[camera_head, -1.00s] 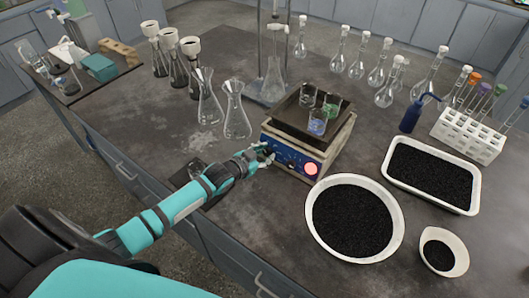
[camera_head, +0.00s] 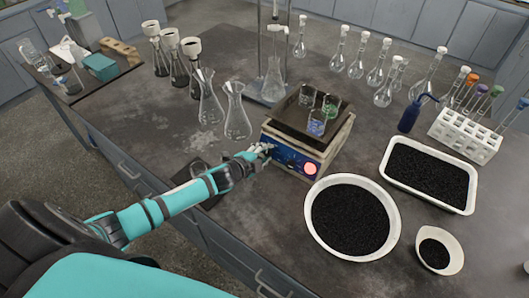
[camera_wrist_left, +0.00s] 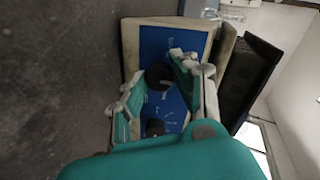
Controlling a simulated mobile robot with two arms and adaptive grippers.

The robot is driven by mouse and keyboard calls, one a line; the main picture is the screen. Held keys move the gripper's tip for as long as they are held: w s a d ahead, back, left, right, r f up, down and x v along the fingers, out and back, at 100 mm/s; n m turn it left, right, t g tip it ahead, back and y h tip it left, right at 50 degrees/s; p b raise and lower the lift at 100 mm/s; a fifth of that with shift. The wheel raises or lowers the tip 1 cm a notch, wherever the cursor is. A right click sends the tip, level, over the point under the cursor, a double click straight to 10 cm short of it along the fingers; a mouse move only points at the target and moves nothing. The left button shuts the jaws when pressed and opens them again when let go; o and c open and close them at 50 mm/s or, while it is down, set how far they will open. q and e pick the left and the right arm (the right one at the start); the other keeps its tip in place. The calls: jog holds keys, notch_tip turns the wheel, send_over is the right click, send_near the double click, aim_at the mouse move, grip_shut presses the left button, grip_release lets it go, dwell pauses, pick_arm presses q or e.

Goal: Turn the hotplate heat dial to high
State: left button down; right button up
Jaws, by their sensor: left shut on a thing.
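The hotplate (camera_head: 335,150) stands on the bench with a blue front panel (camera_head: 288,158) and a round red light (camera_head: 310,169). In the left wrist view the blue panel (camera_wrist_left: 172,100) carries white marks and two black dials, an upper one (camera_wrist_left: 158,76) and a lower one (camera_wrist_left: 154,128). My left gripper (camera_head: 263,150) is at the left part of the panel. In the wrist view its fingers (camera_wrist_left: 154,82) are on both sides of the upper dial, shut on it. Exact finger contact and the dial's pointer are hard to see. My right gripper is not in view.
Beakers (camera_head: 317,123) stand on the hotplate's dark top. Flasks (camera_head: 237,113) stand left of it. A round bowl (camera_head: 312,215) of black grains is close to its front right. A white tray (camera_head: 472,200) and tube rack (camera_head: 470,137) are farther right.

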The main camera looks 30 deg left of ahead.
pick_arm(q)
jog(key=m, duration=0.3)
jog(key=shift+r+m, duration=0.1)
jog(key=shift+m, duration=0.2)
jog(key=m+p, duration=0.1)
jog(key=m, duration=0.2)
jog(key=shift+m, duration=0.3)
jog(key=m, duration=0.6)
jog(key=shift+d+p, duration=0.1)
jog(key=shift+p, duration=0.25)
jog(key=shift+m, duration=0.3)
jog(key=c, duration=1)
grip_release()
